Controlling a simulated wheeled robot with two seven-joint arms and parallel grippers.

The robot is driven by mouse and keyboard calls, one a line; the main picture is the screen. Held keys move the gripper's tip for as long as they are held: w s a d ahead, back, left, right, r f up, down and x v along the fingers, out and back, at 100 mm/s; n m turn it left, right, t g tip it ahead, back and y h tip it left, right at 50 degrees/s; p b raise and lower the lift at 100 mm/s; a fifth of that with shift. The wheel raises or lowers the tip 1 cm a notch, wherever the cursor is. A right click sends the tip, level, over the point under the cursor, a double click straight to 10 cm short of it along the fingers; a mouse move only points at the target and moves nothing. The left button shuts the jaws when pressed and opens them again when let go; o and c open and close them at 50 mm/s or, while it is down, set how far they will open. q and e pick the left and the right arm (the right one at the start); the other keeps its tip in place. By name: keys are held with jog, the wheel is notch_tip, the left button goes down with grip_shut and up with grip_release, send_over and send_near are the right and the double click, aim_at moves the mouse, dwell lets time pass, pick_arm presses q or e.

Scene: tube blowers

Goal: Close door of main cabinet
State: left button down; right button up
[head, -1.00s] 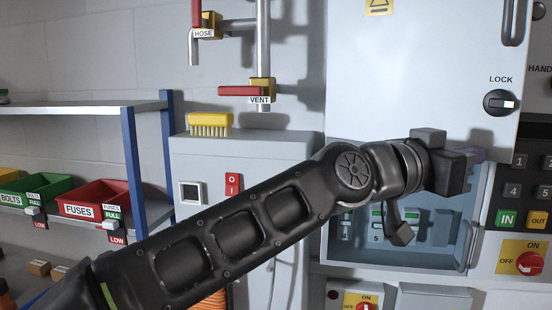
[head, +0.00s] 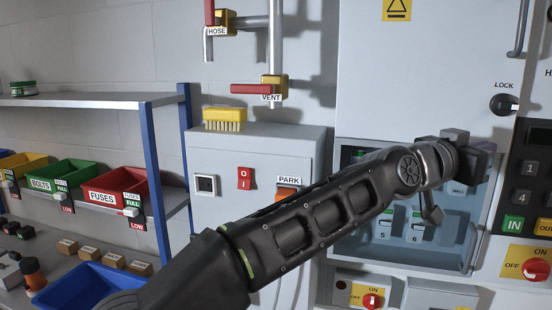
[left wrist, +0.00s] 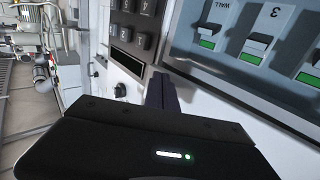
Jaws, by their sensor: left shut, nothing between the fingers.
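The main cabinet's white door (head: 430,60) fills the upper right of the head view. I cannot tell for sure whether the door is ajar or flush. My left gripper (head: 488,150) is just below the door's lower right part, shut and empty. Its closed fingers (left wrist: 162,95) show in the left wrist view, close to the cabinet front. Contact cannot be judged.
A keypad (head: 528,180) and a red ON/OFF switch (head: 536,265) are right of the panel. A grey box (head: 215,160) with a yellow brush (head: 224,118) stands left. Pipes with red valve handles (head: 252,89) are above. A shelf (head: 90,99) with bins is far left.

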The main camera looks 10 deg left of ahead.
pick_arm(q)
jog(key=w, duration=0.1)
jog(key=w+p, duration=0.1)
jog(key=shift+w+d+r, duration=0.15)
jog(key=shift+w, duration=0.15)
pick_arm(e)
jog(key=shift+s+a+r, duration=0.1)
jog(key=shift+r, duration=0.65)
pick_arm(q)
jog(key=shift+r, duration=0.1)
pick_arm(e)
jog(key=shift+f, duration=0.1)
